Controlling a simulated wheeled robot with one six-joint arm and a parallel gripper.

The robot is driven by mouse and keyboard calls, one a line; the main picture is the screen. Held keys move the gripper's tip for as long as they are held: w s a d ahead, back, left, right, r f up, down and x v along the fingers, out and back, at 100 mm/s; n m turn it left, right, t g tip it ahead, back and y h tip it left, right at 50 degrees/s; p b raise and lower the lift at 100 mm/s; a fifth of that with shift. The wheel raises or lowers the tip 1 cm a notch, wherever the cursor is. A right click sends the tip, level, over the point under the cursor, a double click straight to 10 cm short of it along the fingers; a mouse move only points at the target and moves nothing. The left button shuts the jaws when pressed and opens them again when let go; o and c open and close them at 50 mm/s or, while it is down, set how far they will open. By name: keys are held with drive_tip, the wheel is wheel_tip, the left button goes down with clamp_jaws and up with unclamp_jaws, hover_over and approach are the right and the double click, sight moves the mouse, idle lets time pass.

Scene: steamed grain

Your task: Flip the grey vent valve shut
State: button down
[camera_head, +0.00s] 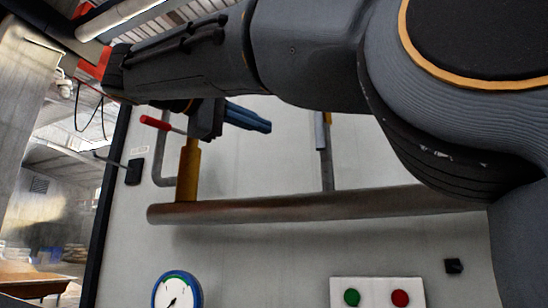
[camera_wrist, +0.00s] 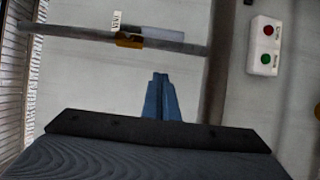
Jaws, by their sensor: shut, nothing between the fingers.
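The grey vent valve handle (camera_wrist: 163,34) lies along its thin branch pipe in the wrist view, beside a yellow valve body (camera_wrist: 130,41) and a VENT label (camera_wrist: 116,20). In the head view the grey handle (camera_head: 320,132) points down along the upright pipe; its upper part is hidden by my arm. My gripper (camera_head: 264,125) is shut and empty, its blue fingers together. It is left of the grey handle in the head view, with a gap between them. In the wrist view the fingertips (camera_wrist: 160,77) point toward the handle and appear apart from it.
A thick main pipe (camera_head: 300,207) runs across the wall panel. A red-handled valve (camera_head: 156,122) on a yellow body (camera_head: 188,172) stands left of my gripper. Below are a round gauge (camera_head: 177,291) and a button box (camera_head: 376,292), which also shows in the wrist view (camera_wrist: 264,45).

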sight(319, 122)
drive_tip(key=w+d+p, duration=0.2)
drive_tip(key=w+d, duration=0.1)
drive_tip(key=d, duration=0.6)
drive_tip(key=shift+w+d+p, duration=0.15)
drive_tip(key=shift+w+p, duration=0.15)
drive_tip(key=shift+p, duration=0.1)
